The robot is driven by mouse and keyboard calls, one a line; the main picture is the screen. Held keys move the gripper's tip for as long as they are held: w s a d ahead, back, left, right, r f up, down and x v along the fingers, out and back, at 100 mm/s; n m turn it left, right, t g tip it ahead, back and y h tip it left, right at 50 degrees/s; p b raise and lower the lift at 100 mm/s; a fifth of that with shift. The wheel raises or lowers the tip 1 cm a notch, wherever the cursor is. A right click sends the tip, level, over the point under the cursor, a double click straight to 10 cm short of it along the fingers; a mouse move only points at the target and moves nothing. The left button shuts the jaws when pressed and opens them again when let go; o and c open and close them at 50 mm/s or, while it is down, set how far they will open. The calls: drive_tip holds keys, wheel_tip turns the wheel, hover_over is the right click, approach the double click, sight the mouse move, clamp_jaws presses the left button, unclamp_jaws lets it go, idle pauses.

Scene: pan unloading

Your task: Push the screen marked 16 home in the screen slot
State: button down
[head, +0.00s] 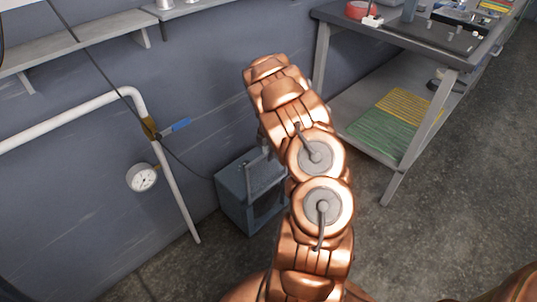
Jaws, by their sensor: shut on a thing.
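My copper arm reaches up through the middle of the head view and hides what is behind it. My gripper cannot be made out; the arm blocks it. A blue-grey box (234,199) with an open, dark front stands on the floor against the wall, left of the arm. Its right part is hidden by the arm. Thin grey upright parts show at its top beside the arm, but I cannot tell what they are. I see no screen marked 16 and cannot make out a screen slot.
A white pipe (177,186) with a gauge (142,178) and a blue-handled valve (174,127) runs down the wall at left. A workbench (391,189) with green and yellow items on its lower shelf stands at right. A wall shelf (103,36) is at upper left. The right floor is clear.

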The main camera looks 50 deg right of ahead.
sight(269, 169)
drive_tip(key=shift+f, duration=4.45)
idle(3.5)
